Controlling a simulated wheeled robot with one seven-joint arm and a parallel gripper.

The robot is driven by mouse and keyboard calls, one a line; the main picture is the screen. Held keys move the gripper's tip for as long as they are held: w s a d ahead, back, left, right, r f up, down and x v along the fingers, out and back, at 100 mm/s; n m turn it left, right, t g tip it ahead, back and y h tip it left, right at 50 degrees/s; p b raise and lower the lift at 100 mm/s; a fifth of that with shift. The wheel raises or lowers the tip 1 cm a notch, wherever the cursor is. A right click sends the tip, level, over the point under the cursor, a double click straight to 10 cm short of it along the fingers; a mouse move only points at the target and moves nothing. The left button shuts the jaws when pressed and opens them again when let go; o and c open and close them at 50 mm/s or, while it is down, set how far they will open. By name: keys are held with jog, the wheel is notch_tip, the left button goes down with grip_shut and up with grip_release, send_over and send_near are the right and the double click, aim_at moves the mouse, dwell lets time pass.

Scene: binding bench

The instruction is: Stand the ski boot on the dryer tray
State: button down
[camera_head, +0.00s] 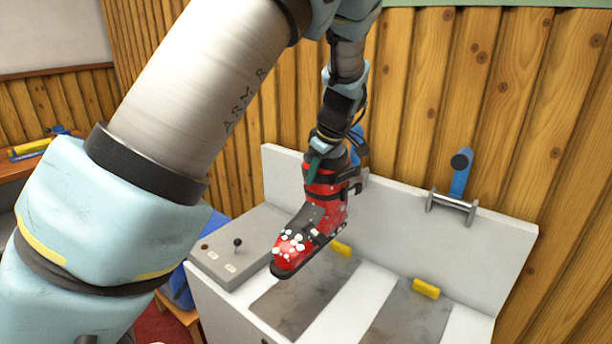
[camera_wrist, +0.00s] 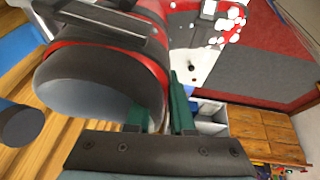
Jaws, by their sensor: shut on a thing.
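The ski boot (camera_head: 326,208) is red and black with white lumps like snow on its toe. It is upright, toe toward the camera and to the left. My gripper (camera_head: 315,170) is shut on the upper cuff; in the wrist view its green fingers (camera_wrist: 163,98) pinch the cuff wall beside the boot's (camera_wrist: 105,80) open top. The boot is over the left grey panel (camera_head: 290,300) of a white bench unit, which looks like the dryer tray. I cannot tell whether the sole touches it. The boot hides part of this panel.
A right grey panel (camera_head: 408,318) is bare. Yellow blocks (camera_head: 426,288) sit at the panels' back ends. A blue post with a metal bracket (camera_head: 452,205) stands at the back wall. A control box with a small lever (camera_head: 238,246) is at the left.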

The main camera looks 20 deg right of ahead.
aim_at(316, 206)
jog(key=shift+f+b, duration=3.9)
jog(key=shift+f, duration=1.45)
jog(key=shift+f+b, duration=0.8)
jog(key=shift+f, duration=0.75)
jog(key=shift+s+d, duration=0.1)
jog(key=shift+f, duration=0.35)
jog(key=c, duration=0.7)
grip_release()
jog(key=shift+s+f, duration=0.1)
jog(key=shift+f, duration=0.05)
jog(key=b+v, duration=0.2)
jog(key=v, duration=0.9)
